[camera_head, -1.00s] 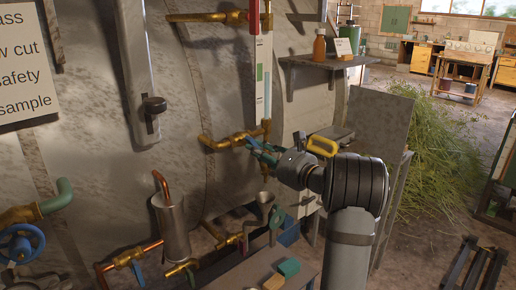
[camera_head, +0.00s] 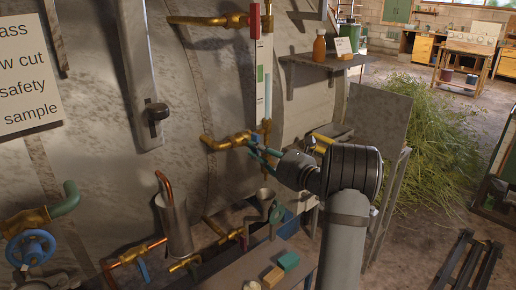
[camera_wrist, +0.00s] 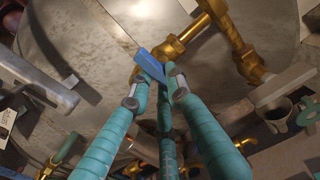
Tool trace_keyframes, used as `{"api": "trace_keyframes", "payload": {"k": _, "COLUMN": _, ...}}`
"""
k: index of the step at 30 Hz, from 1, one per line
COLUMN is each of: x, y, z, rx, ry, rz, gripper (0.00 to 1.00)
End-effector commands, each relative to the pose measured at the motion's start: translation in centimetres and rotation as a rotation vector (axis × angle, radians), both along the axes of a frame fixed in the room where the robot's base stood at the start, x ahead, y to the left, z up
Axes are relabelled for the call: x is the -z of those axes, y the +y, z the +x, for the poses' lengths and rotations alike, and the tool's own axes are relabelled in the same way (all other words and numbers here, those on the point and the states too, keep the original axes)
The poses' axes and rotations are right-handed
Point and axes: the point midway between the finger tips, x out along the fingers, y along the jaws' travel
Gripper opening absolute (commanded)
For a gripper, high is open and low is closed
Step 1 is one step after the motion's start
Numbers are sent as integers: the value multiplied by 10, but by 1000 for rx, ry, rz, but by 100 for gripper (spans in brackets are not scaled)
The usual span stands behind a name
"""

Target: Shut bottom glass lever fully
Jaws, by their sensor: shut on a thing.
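The bottom glass valve (camera_head: 222,142) is a brass fitting at the foot of the upright sight glass (camera_head: 264,85). Its blue lever (camera_wrist: 149,64) shows in the wrist view, sticking out past my fingertips and lying slantwise near the brass body (camera_wrist: 180,46). My gripper (camera_wrist: 156,82) has teal fingers closed in on the lever, with its near part hidden between them. In the head view my gripper (camera_head: 252,148) is at the valve, just below the glass, and the lever is too small there to make out clearly.
A red lever (camera_head: 254,18) is on the upper glass valve. A metal funnel (camera_head: 265,196) and a copper-piped can (camera_head: 174,224) sit below. A shelf with an orange bottle (camera_head: 319,47) is to the right. An upright grey panel (camera_head: 378,120) stands behind my arm.

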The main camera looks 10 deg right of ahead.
Motion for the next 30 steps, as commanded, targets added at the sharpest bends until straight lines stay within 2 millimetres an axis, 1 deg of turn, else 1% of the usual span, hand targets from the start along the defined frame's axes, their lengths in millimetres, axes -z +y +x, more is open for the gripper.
{"api": "trace_keyframes", "payload": {"k": 14, "x": 1, "y": 0, "z": 0, "rx": 0, "ry": 11, "rz": 19, "gripper": 0}}
{"api": "trace_keyframes", "payload": {"k": 15, "x": 1, "y": 0, "z": 0, "rx": 0, "ry": 11, "rz": 19, "gripper": 20}}
{"api": "trace_keyframes", "payload": {"k": 24, "x": 0, "y": 0, "z": 0, "rx": 0, "ry": 9, "rz": 16, "gripper": 37}}
{"api": "trace_keyframes", "payload": {"k": 30, "x": 0, "y": 0, "z": 0, "rx": 0, "ry": 8, "rz": 15, "gripper": 37}}
